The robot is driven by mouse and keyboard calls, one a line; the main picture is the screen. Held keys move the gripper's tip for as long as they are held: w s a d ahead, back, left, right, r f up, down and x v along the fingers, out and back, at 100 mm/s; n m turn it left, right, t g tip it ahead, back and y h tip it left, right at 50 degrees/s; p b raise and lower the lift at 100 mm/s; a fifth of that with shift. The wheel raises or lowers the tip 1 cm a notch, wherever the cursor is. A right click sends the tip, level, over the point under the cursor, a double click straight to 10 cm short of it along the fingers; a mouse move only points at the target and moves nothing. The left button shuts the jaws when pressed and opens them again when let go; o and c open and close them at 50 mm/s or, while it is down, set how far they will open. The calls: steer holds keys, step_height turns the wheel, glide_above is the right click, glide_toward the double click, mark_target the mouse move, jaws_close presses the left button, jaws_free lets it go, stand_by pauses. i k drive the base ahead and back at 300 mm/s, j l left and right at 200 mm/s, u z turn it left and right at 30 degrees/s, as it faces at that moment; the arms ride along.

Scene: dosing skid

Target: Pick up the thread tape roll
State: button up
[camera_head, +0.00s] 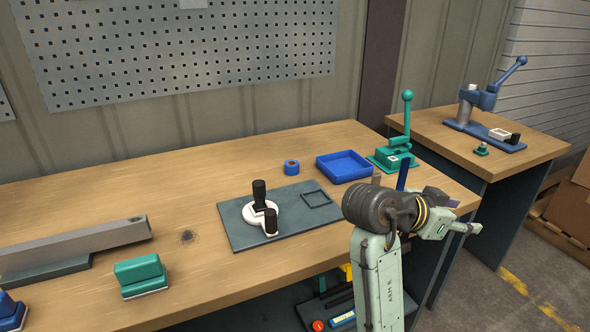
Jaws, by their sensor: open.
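The thread tape roll appears to be the small blue ring (291,167), lying on the wooden bench between the grey plate and the blue tray. Nothing touches it. My gripper (466,216) is at the right, over the bench's right end, well apart from the roll. It is open, and I see nothing between its fingers. My arm hides part of the bench's front right area.
A blue tray (344,166) and a green lever press (394,150) stand right of the roll. A grey plate (240,236) with a white, black-handled fixture (260,215) lies in front. A green block (140,275) and a grey bar (75,245) are at left.

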mark_target(291, 167)
steer(key=i+j, duration=0.7)
steer(key=i, duration=0.2)
